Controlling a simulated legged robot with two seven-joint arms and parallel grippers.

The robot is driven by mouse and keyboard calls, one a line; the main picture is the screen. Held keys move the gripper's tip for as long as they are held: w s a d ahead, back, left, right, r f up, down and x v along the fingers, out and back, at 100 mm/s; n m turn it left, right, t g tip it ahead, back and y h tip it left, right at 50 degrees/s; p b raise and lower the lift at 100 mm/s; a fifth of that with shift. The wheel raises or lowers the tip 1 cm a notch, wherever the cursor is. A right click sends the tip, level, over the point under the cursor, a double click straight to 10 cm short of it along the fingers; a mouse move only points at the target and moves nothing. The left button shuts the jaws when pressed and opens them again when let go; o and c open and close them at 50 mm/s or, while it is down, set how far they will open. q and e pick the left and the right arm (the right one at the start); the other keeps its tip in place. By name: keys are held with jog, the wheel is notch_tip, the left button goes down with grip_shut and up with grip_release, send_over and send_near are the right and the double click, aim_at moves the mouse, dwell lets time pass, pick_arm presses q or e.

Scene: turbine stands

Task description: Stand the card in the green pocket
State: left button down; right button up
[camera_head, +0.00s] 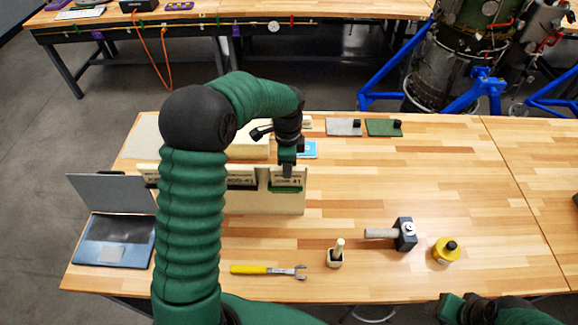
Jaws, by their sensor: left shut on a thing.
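A pale upright rack (258,204) stands on the table with a row of pockets, and my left arm hides part of it. The green pocket (286,190) is at its right end. A pale card with dark print (279,180) stands upright at this pocket, its lower part at the green strip. My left gripper (287,170) points down from above and is shut on the card's top. I cannot tell how deep the card sits. My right gripper (458,308) is at the bottom right edge, away from the rack, and its jaws are unclear.
A blue card-like item (308,150) lies behind the rack. Grey (343,127) and green (383,128) plates lie at the back. A yellow wrench (262,269), small wooden-handled tool (336,257), mallet (404,235) and yellow container (446,250) lie in front.

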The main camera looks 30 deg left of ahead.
pick_arm(q)
jog(key=shift+s+a+f, duration=0.1)
jog(key=shift+s+f, duration=0.1)
jog(key=shift+f, duration=0.15)
jog(key=c, duration=1.8)
grip_release()
jog(key=o, duration=0.5)
jog(key=shift+w+a, duration=0.1)
jog(key=shift+a, duration=0.05)
jog(key=shift+c, duration=0.2)
jog(key=shift+o, duration=0.2)
jog(key=shift+r, duration=0.1)
jog(key=shift+w+r, duration=0.2)
jog(key=shift+w, duration=0.1)
jog(key=shift+c, duration=1.1)
jog(key=shift+o, duration=0.7)
jog(key=shift+o, duration=0.2)
jog(key=shift+s, duration=0.1)
